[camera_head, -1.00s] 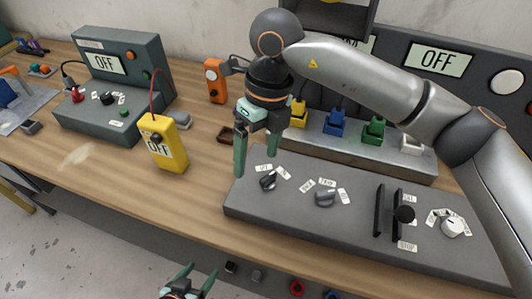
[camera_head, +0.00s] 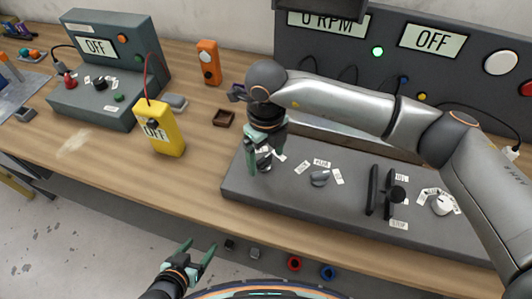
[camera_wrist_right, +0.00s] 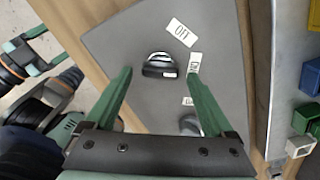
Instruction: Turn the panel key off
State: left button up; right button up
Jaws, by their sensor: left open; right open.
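The panel key (camera_wrist_right: 160,66) is a small dark knob with a pale rim at the left end of the grey sloping panel (camera_head: 300,205). In the wrist view, one white label (camera_wrist_right: 182,32) reads OFF and another label (camera_wrist_right: 194,64) lies to the key's right. The key's bar lies roughly across the picture. My right gripper (camera_head: 259,165) is open over the key, its fingers apart on either side; contact cannot be told. In the head view the fingers partly hide the key. My left gripper (camera_head: 198,252) is open and empty, in front of the table.
A grey selector knob (camera_head: 319,178), a dark lever (camera_head: 388,192) and a white dial (camera_head: 442,204) sit further right on the panel. A green lamp (camera_head: 377,51) is lit behind.

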jog(key=shift+f, duration=0.2)
jog(key=c, duration=1.4)
